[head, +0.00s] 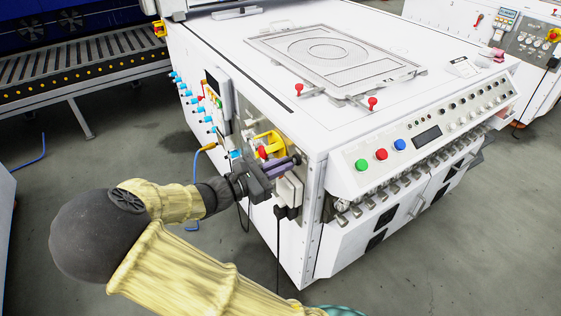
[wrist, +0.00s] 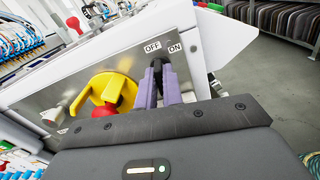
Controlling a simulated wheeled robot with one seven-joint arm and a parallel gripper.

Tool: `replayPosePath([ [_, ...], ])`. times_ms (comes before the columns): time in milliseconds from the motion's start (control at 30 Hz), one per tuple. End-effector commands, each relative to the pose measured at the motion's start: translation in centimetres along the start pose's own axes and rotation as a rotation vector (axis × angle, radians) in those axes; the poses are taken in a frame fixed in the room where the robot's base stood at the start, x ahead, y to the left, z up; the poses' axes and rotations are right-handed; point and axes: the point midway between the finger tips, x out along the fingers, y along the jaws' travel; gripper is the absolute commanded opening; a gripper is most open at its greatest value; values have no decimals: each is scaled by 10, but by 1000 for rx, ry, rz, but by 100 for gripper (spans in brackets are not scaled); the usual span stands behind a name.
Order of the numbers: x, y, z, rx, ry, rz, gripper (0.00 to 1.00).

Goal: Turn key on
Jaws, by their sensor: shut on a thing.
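My gripper (wrist: 158,88) has two purple fingers, shut on a dark key (wrist: 157,70) at the grey side panel. The key is mostly hidden between the fingers, so its exact angle is hard to tell. The OFF label (wrist: 152,47) is right above the fingers and the ON label (wrist: 175,48) is just to its right. In the head view my gripper (head: 282,166) reaches the front end of the machine's left side; the key is hidden there.
A yellow guard (wrist: 105,90) around a red knob (wrist: 112,90) sits close left of my fingers. The white machine (head: 240,60) carries green, red and blue buttons on its sloped front. Blue-capped fittings line its left side. Grey floor is clear in front.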

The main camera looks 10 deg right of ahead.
Motion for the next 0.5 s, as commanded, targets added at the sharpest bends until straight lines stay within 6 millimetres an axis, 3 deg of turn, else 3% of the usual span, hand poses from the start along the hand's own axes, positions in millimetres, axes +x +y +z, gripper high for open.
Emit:
replayPosePath([
  [500,-1,-2,2,448,1,0,0],
])
